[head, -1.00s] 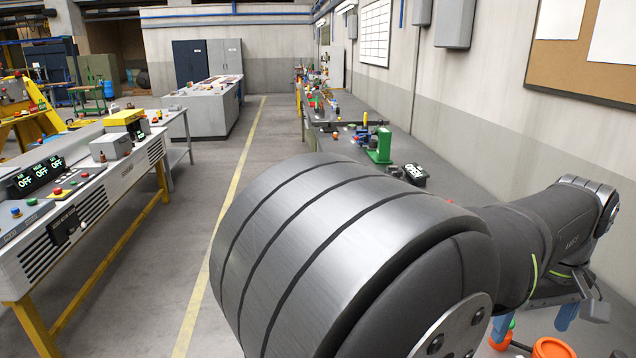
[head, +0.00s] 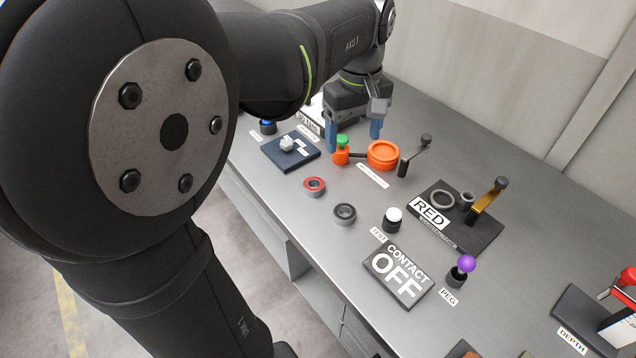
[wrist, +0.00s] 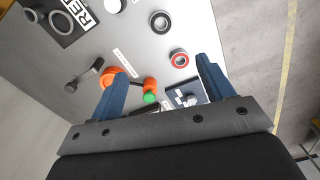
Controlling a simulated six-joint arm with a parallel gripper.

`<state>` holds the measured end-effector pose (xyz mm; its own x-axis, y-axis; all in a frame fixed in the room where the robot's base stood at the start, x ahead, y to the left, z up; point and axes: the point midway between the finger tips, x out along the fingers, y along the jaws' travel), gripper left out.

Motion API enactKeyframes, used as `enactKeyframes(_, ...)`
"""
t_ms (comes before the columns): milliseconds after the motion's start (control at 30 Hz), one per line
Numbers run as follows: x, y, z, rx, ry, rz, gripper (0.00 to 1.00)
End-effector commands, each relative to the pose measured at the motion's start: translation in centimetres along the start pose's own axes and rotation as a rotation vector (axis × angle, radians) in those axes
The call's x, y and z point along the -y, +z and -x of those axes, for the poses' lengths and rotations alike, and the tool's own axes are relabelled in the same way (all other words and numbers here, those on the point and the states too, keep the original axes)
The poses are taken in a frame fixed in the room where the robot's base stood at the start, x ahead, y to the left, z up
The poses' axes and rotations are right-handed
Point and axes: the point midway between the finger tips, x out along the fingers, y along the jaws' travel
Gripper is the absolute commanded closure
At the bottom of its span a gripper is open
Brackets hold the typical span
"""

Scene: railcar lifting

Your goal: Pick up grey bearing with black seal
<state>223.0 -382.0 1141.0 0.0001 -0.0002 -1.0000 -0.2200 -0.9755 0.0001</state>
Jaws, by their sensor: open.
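The grey bearing with black seal (head: 344,213) lies flat on the grey bench, in front of a similar bearing with a red seal (head: 314,186). In the wrist view the black-sealed bearing (wrist: 160,22) is at the top middle and the red-sealed one (wrist: 179,58) is nearer the fingers. My gripper (head: 354,144) is open and empty, its blue fingers pointing down behind both bearings, near the orange parts. In the wrist view my gripper (wrist: 162,68) has its fingers spread apart. Nothing covers the black-sealed bearing.
An orange round part (head: 382,155) and a green-topped orange part (head: 341,150) stand close to the fingers. A white-topped button (head: 393,220) stands right of the black-sealed bearing. A dark RED plate (head: 470,222) and a CONTACT OFF sign (head: 398,277) lie farther right.

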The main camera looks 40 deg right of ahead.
Motion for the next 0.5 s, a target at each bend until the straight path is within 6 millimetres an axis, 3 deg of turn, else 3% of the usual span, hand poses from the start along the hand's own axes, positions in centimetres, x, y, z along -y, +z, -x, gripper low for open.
enactKeyframes(300, 0.1, 0.3, -3.6, 0.003, -0.002, -0.614, 0.26)
enactKeyframes(500, 0.1, 0.4, -4.7, 0.001, -0.001, -0.826, 0.26)
